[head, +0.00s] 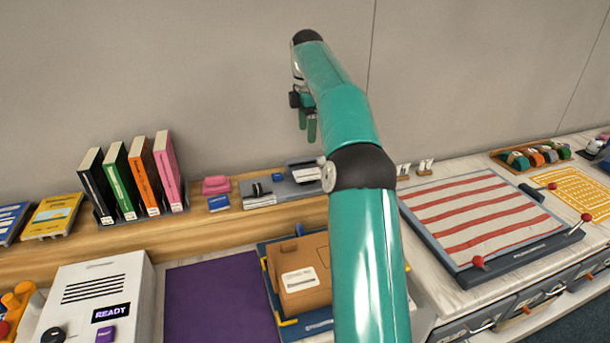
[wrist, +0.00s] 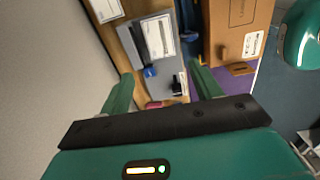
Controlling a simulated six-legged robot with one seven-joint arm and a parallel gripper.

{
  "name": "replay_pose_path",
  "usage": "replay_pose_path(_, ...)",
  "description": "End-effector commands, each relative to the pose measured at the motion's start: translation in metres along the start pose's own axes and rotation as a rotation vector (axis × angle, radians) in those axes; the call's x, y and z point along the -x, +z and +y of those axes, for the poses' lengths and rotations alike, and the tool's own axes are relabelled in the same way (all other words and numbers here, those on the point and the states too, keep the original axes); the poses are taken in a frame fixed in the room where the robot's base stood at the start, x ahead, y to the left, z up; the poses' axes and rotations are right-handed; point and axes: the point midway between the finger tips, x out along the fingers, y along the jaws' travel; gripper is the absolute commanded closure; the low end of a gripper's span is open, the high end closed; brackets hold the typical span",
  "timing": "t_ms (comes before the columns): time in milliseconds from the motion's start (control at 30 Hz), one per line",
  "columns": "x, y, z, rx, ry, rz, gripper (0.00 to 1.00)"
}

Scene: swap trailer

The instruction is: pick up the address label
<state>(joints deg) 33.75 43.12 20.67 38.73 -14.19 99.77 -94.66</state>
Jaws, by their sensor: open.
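A white printed label lies on the grey tray (head: 272,194) on the wooden shelf; in the wrist view this label (wrist: 160,36) shows at the tray's far end. Another white label (head: 299,280) is on the brown box, and it also shows in the wrist view (wrist: 253,45). I cannot tell which is the address label. My gripper (head: 307,124) is above the shelf near the back wall. In the wrist view my gripper (wrist: 162,88) is open, its fingers apart with nothing between them, over the tray area. My arm hides part of the shelf.
Several upright books (head: 140,180) stand left of a pink object (head: 216,185) and a blue block (head: 219,203). The brown box (head: 312,255) lies in front of the shelf beside a purple mat (head: 215,300). A striped board (head: 480,215) is at right.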

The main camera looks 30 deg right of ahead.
Motion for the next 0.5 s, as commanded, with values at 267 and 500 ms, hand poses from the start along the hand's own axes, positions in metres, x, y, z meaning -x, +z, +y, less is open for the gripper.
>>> replay_pose_path(267,-0.047,0.002,-0.002,-0.004,-0.003,0.0,0.36)
replay_pose_path(500,-0.075,0.001,-0.001,-0.002,0.0,0.0,0.36)
